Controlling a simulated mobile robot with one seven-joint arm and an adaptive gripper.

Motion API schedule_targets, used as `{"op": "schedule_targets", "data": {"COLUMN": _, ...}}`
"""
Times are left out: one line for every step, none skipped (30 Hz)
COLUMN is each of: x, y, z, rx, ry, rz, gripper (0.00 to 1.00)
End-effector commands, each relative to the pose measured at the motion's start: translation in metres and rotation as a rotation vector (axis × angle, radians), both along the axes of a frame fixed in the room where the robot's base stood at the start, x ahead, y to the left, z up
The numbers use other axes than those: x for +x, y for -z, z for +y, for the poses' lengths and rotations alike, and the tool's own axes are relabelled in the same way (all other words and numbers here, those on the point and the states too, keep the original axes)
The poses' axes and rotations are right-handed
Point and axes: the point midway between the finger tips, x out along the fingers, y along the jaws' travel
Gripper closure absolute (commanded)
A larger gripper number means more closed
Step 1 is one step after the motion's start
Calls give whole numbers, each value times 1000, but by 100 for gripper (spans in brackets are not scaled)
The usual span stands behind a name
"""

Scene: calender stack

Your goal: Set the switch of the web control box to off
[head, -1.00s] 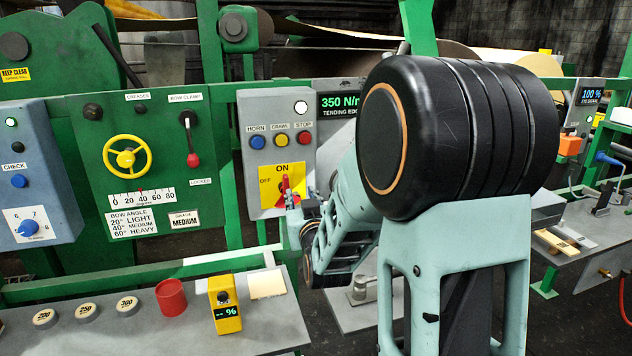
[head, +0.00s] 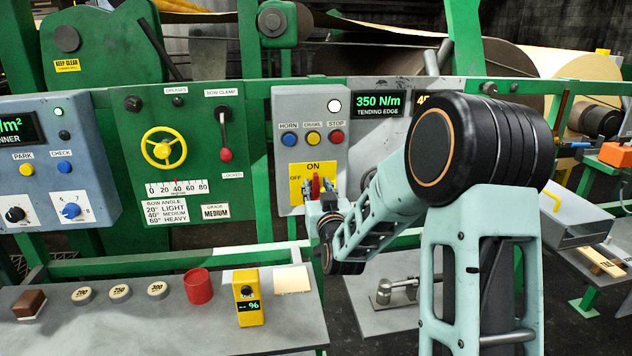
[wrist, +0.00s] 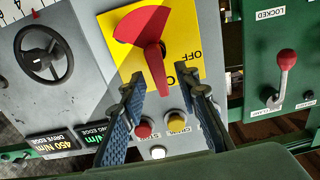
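The web control box (head: 283,110) is a grey panel with a blue, a yellow and a red button. Its switch is a red handle (wrist: 156,66) on a yellow plate (wrist: 113,27) marked ON and OFF; the head view shows the plate (head: 296,171) too. The handle points roughly toward ON, at the top in the head view. My gripper (wrist: 163,82) is open in front of the plate, its blue-padded fingers on either side of the handle's end. I cannot tell whether they touch it. My gripper (head: 326,190) partly hides the switch in the head view.
A panel with a yellow handwheel (head: 163,148) and a red-knobbed lever (head: 225,153) stands left of the box. Below, a bench (head: 120,331) carries a red cup (head: 199,287) and a yellow meter (head: 247,312). A green rail (head: 160,259) runs between.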

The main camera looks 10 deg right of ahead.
Motion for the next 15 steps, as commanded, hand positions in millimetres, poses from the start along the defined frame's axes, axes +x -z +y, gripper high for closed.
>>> {"op": "schedule_targets", "data": {"x": 7, "y": -1, "z": 0, "rx": 1, "ry": 0, "rz": -1, "gripper": 71}}
{"op": "schedule_targets", "data": {"x": 10, "y": 0, "z": 0, "rx": 2, "ry": -1, "rz": 0, "gripper": 71}}
{"op": "schedule_targets", "data": {"x": 14, "y": 0, "z": 0, "rx": 2, "ry": -1, "rz": 0, "gripper": 71}}
{"op": "schedule_targets", "data": {"x": 17, "y": -1, "z": 1, "rx": 1, "ry": -1, "rz": 0, "gripper": 71}}
{"op": "schedule_targets", "data": {"x": 19, "y": 0, "z": 1, "rx": 1, "ry": -1, "rz": 0, "gripper": 71}}
{"op": "schedule_targets", "data": {"x": 21, "y": 0, "z": 1, "rx": 1, "ry": -1, "rz": 1, "gripper": 71}}
{"op": "schedule_targets", "data": {"x": 23, "y": 0, "z": 1, "rx": 1, "ry": -1, "rz": 0, "gripper": 71}}
{"op": "schedule_targets", "data": {"x": 24, "y": 0, "z": 1, "rx": 1, "ry": -1, "rz": 0, "gripper": 71}}
{"op": "schedule_targets", "data": {"x": 25, "y": 0, "z": 1, "rx": 1, "ry": -1, "rz": 0, "gripper": 71}}
{"op": "schedule_targets", "data": {"x": 25, "y": 0, "z": 1, "rx": 0, "ry": -1, "rz": 0, "gripper": 71}}
{"op": "schedule_targets", "data": {"x": 26, "y": 0, "z": 1, "rx": 0, "ry": -1, "rz": 0, "gripper": 71}}
{"op": "schedule_targets", "data": {"x": 26, "y": 0, "z": 1, "rx": 0, "ry": -1, "rz": 0, "gripper": 71}}
{"op": "schedule_targets", "data": {"x": 26, "y": 0, "z": 1, "rx": 0, "ry": -1, "rz": 0, "gripper": 71}}
{"op": "schedule_targets", "data": {"x": 26, "y": 0, "z": 1, "rx": 0, "ry": -1, "rz": 0, "gripper": 71}}
{"op": "schedule_targets", "data": {"x": 26, "y": 0, "z": 1, "rx": 0, "ry": -1, "rz": 0, "gripper": 71}}
